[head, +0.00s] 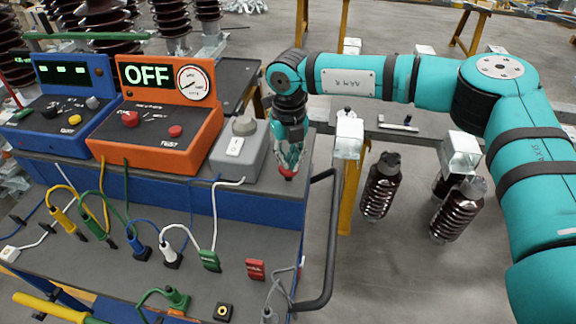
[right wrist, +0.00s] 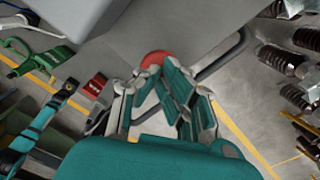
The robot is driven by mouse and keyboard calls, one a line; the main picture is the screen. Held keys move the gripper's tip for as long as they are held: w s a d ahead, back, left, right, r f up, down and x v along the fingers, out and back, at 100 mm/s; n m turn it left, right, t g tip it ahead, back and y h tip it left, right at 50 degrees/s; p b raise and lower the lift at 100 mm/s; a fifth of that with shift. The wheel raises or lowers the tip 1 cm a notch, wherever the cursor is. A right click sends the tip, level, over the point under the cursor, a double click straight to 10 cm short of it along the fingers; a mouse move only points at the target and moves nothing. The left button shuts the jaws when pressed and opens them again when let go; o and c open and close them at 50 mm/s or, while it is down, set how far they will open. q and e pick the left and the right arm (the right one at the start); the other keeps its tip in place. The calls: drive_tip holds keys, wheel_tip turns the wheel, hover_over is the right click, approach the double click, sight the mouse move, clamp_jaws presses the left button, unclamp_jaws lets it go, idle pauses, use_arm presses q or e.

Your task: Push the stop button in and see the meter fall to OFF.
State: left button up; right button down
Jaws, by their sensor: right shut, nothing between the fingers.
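The meter is an orange box (head: 160,137) whose lit display (head: 148,75) reads OFF. A round dial (head: 194,83) is beside the display. The red stop button (head: 287,173) is at the right end of the bench top, mostly hidden by my right gripper (head: 289,160). The button also shows as a red disc in the right wrist view (right wrist: 156,58). My right gripper is shut and empty, its fingertips right at the button. I cannot tell how far in the button is. My left gripper is not in view.
A grey box (head: 238,152) with a knob stands just left of my right gripper. A blue instrument (head: 62,105) stands further left. Cables and plugs (head: 208,262) cover the lower shelf. A black rail (head: 330,240) runs along the bench's right end.

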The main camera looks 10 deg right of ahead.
drive_tip(key=shift+f, duration=0.25)
drive_tip(key=shift+r, duration=0.6)
wheel_tip(320, 180, up, 8)
drive_tip(key=p, duration=0.4)
drive_tip(key=shift+f, duration=0.1)
